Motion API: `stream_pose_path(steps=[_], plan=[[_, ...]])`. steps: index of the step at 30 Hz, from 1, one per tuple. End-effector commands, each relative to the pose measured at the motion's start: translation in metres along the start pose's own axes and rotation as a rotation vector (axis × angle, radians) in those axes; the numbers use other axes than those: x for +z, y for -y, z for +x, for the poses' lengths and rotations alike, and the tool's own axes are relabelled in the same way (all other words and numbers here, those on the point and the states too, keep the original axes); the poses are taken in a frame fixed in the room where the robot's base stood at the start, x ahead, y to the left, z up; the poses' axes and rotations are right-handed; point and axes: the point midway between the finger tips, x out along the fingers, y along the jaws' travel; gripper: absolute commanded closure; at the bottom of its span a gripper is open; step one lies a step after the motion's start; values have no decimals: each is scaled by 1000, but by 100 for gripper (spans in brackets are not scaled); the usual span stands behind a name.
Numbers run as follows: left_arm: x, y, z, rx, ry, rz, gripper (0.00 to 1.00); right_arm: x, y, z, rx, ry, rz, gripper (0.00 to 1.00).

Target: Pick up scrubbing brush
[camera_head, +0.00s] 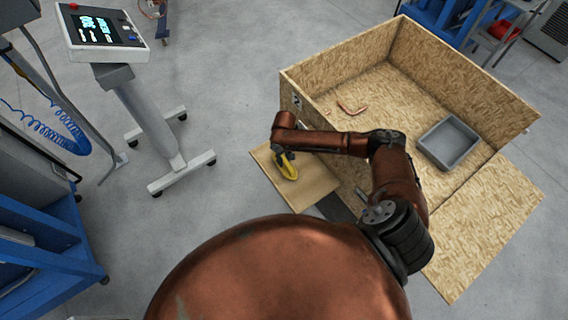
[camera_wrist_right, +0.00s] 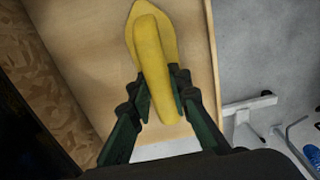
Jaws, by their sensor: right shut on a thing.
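The yellow scrubbing brush (camera_head: 288,171) is at the end of my right arm, over the small wooden shelf beside the crate. My right gripper (camera_head: 281,156) is shut on it. In the right wrist view the brush (camera_wrist_right: 155,65) lies between the two dark green fingers of the gripper (camera_wrist_right: 160,95), which clasp its handle from both sides. The wide yellow end points away from the gripper. I cannot tell whether the brush still touches the shelf. The brush's underside is hidden. My left gripper is not in view.
The open wooden crate (camera_head: 335,52) holds a grey bin (camera_head: 449,144) and a bent copper tube (camera_head: 351,108). The small shelf (camera_head: 311,178) sticks out from the crate's left side. A wheeled stand with a display (camera_head: 103,28) is at the left. Grey floor (camera_head: 222,85) between them is clear.

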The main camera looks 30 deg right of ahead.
Motion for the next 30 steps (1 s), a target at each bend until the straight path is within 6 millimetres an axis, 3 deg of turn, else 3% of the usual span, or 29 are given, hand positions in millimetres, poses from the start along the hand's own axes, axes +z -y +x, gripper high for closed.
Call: stream_pose_path(steps=[5, 18, 30], plan=[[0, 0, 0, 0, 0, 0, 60, -1, 0, -14, 0, -3, -1, 100], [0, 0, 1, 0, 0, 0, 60, -1, 0, -91, 0, -3, 1, 100], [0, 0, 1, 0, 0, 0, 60, -1, 1, -101, -1, -1, 0, 100]])
